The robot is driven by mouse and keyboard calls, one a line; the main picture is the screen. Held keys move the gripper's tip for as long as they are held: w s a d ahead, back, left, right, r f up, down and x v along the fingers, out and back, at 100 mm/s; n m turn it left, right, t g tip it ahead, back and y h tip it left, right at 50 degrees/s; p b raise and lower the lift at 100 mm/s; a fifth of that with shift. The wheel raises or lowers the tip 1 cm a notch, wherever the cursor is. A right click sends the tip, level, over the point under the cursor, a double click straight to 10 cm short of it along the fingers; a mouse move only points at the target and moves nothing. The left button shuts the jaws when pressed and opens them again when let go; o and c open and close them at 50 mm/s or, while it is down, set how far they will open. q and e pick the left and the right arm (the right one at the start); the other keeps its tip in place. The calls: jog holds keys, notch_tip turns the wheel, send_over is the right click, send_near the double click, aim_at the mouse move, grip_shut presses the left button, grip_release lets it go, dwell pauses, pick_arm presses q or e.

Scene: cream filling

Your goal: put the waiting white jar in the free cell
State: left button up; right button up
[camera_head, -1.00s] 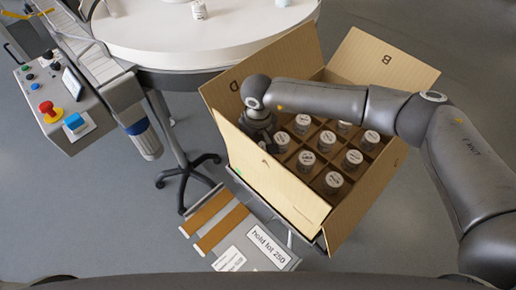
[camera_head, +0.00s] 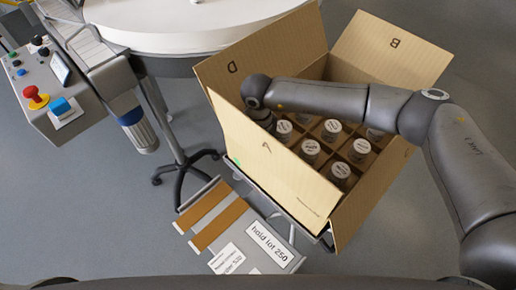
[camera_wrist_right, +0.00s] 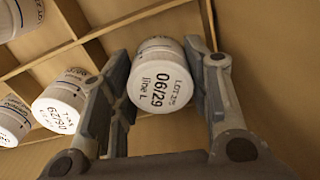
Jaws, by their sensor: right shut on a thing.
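The white jar (camera_wrist_right: 162,88) is between the fingers of my right gripper (camera_wrist_right: 158,62) in the right wrist view. The gripper is shut on it. Its lid, marked 06/29, faces the camera, and brown dividers lie close behind it. I cannot tell how deep the jar sits in a cell. In the head view the right arm reaches over the open carton (camera_head: 262,165), and the gripper is mostly hidden behind the front flap at the carton's left corner. Several white-lidded jars (camera_head: 310,148) stand in the other cells. My left gripper is out of view.
The carton flaps marked D (camera_head: 262,55) and B (camera_head: 392,48) stand spread open. A round white table (camera_head: 190,38) is behind the carton. A control box (camera_head: 45,95) with buttons is at left. A hold lot 250 sign (camera_head: 268,243) lies in front.

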jog(key=o, duration=1.1)
jog(key=shift+o, duration=0.2)
notch_tip(320, 180, up, 12)
